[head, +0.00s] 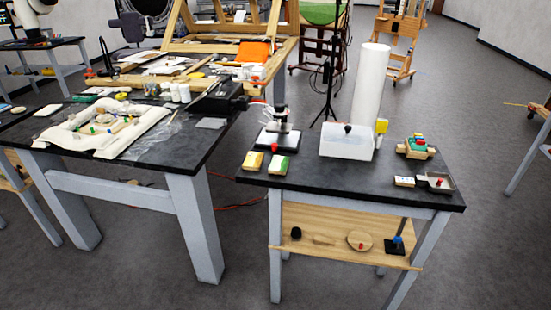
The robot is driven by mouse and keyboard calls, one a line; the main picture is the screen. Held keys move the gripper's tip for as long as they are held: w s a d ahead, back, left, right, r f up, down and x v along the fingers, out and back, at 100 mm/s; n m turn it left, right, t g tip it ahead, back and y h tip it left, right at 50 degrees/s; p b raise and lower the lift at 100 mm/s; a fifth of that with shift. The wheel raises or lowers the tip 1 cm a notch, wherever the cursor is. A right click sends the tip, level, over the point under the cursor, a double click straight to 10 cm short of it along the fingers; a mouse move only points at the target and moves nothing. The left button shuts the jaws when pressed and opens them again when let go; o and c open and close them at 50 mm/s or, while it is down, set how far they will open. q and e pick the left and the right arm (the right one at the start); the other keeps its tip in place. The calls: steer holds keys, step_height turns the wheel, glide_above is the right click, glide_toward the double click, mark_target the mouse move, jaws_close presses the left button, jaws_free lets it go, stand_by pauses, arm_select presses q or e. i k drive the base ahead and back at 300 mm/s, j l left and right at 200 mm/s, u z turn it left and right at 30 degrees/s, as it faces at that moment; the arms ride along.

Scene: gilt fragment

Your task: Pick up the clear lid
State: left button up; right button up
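A pale, see-through box-shaped cover with a black knob (347,142) stands on the dark top of the small right-hand table (318,174). It looks like the clear lid; what is under it cannot be made out. A tall white roll (370,84) stands right behind it. Neither of my grippers is in view.
Left of the cover are a small stand (279,138), a red knob (274,148) and two sponge-like blocks (253,160). To its right are a block holder (416,148) and a metal tray (437,183). A cluttered workbench (195,150) stands left; open floor (480,110) lies right.

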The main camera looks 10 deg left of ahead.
mark_target(332, 132)
steer(key=i+j+z, duration=0.2)
steer(key=z, duration=0.25)
steer(key=i+j+z, duration=0.1)
steer(key=j+z, duration=0.4)
steer(key=l, duration=0.1)
